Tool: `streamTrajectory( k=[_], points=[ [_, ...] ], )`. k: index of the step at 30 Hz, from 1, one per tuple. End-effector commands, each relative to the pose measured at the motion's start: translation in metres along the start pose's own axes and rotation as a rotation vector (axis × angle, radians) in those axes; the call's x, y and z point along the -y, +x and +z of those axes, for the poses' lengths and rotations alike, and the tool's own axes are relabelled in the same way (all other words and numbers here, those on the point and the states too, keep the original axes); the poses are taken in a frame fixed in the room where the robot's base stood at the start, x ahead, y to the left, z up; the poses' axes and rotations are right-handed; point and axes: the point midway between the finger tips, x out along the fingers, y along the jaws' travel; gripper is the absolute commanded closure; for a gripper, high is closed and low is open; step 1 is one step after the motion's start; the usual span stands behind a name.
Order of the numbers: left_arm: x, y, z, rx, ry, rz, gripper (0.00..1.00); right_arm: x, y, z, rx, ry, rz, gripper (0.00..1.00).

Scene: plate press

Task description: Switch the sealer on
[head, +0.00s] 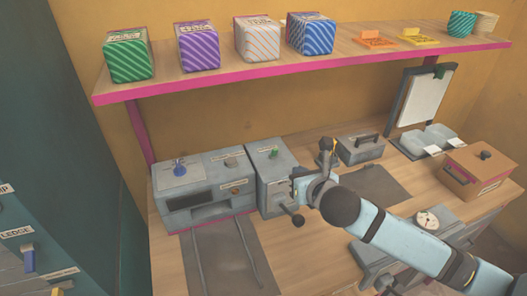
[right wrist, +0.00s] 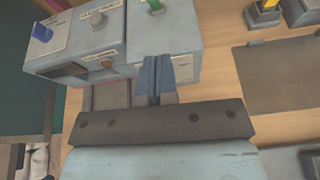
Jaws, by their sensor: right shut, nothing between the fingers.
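A grey machine (head: 205,190) with a dark front slot stands at the left of the bench. I cannot read which label names the sealer. My right gripper (right wrist: 155,62) is shut and empty, its fingertips over or close to the front of the green-switch box. In the head view its wrist hides part of the box's right side. My left gripper is out of view.
A pink-edged shelf (head: 300,72) with several striped boxes runs above the bench. To the right are a dark mat (head: 375,185), a small grey handled box (head: 360,150) and a brown box (head: 480,170). Another mat with rails (head: 225,260) lies before the machine.

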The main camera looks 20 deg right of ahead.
Motion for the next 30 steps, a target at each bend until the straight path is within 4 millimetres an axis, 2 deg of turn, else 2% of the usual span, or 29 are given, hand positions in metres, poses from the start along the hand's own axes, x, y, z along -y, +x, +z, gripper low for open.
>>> streamTrajectory(
  k=[6, 17, 20, 30],
  points=[
    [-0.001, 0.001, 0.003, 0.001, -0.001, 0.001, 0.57, 0.003, -0.001, 0.007, 0.014, -0.079, -0.014, 1.00],
    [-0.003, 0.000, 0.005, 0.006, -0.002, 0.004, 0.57, 0.003, 0.002, 0.007, 0.014, -0.078, -0.014, 1.00],
    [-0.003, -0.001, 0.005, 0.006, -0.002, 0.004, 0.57, 0.003, 0.011, 0.008, 0.015, -0.076, -0.014, 1.00],
    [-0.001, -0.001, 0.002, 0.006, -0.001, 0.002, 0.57, 0.004, 0.071, 0.009, 0.014, -0.074, -0.015, 1.00]
  ],
)
